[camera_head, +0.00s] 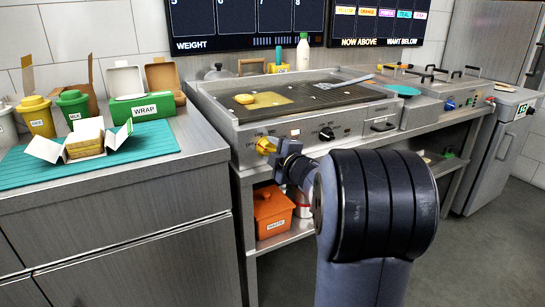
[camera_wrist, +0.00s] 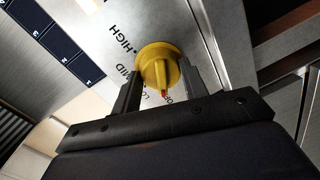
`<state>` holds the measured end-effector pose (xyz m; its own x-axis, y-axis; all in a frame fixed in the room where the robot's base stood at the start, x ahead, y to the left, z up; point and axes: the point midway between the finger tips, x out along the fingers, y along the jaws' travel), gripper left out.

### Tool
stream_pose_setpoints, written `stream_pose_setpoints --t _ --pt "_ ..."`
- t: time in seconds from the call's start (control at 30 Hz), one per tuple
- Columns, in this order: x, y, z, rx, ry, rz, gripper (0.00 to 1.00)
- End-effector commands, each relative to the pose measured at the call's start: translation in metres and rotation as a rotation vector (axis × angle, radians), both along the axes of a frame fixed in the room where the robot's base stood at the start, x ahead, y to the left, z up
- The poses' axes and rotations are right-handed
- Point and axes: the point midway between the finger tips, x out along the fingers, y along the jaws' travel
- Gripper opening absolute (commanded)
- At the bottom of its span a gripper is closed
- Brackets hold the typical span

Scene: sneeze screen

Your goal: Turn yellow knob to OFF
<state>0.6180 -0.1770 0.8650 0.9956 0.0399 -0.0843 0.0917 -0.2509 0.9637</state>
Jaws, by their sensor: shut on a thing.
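The yellow knob (camera_head: 264,145) is on the left of the griddle's front panel (camera_head: 302,133). In the wrist view the yellow knob (camera_wrist: 158,62) sits between the two dark fingers of my gripper (camera_wrist: 159,70), which is shut on it. The knob's ridge has a red tip that points to the bottom of this view, beside a partly hidden label that starts with "O". The labels HIGH, MID and a partly covered LO run along the knob's left side. In the head view my gripper (camera_head: 279,150) reaches the knob from the right.
A black knob (camera_head: 326,134) is to the right on the same panel. An orange bin (camera_head: 272,211) stands on the shelf below. A yellow item (camera_head: 245,97) lies on the griddle top. A teal mat (camera_head: 150,140) with boxes covers the left counter.

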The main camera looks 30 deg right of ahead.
Motion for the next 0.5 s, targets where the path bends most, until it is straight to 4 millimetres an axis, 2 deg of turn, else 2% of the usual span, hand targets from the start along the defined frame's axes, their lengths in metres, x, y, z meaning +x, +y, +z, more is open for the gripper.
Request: stream_pose_setpoints --t 0.5 --pt "-0.0001 0.0006 -0.0010 -0.087 -0.001 0.001 0.19"
